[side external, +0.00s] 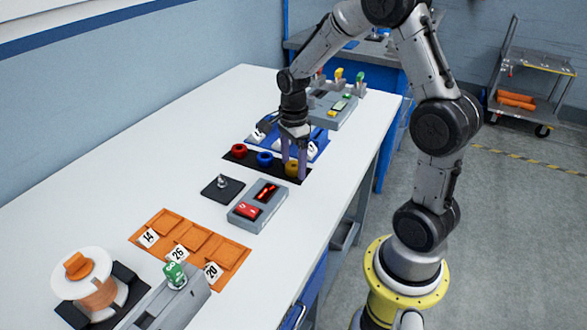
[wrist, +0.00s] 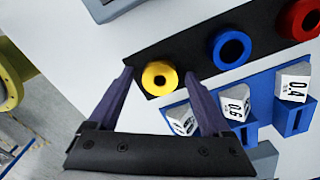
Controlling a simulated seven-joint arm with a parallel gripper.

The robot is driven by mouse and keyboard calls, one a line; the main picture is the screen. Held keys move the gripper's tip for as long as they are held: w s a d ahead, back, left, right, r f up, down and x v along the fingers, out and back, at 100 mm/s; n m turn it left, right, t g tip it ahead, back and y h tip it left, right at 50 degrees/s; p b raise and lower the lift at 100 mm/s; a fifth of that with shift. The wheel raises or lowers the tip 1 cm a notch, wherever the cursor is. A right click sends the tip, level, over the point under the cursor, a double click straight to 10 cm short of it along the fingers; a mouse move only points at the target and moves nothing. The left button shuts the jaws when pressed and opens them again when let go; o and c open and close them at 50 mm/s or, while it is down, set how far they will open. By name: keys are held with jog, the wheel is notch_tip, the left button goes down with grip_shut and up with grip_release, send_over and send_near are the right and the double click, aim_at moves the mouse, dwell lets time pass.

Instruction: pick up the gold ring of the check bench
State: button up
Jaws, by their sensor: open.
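The gold ring (wrist: 159,78) lies on a black strip (wrist: 192,50) at the strip's end, beside a blue ring (wrist: 230,48) and a red ring (wrist: 299,18). In the side external view the gold ring (side external: 291,168) is partly hidden by my fingers. My gripper (wrist: 160,80) is open, with its dark purple fingers apart on either side of the gold ring in the wrist view. In the side external view my gripper (side external: 293,170) points down at the ring. I cannot tell whether the fingers touch it or how far down they reach.
Blue holders with white weight tags (wrist: 236,104) stand close beside the strip. A grey box with a red display (side external: 259,204) and a dark plate with a peg (side external: 222,187) are nearer the camera. An orange tray (side external: 190,246) and a spool (side external: 98,294) lie further along the white table.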

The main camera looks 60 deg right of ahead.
grip_shut()
jog(key=shift+r, duration=0.15)
jog(key=shift+r, duration=0.6)
jog(key=s+a+r, duration=0.5)
jog(key=s+r, duration=0.6)
jog(key=s, duration=0.2)
jog(key=shift+r, duration=0.3)
jog(key=shift+a, duration=0.1)
jog(key=shift+r, duration=2.5)
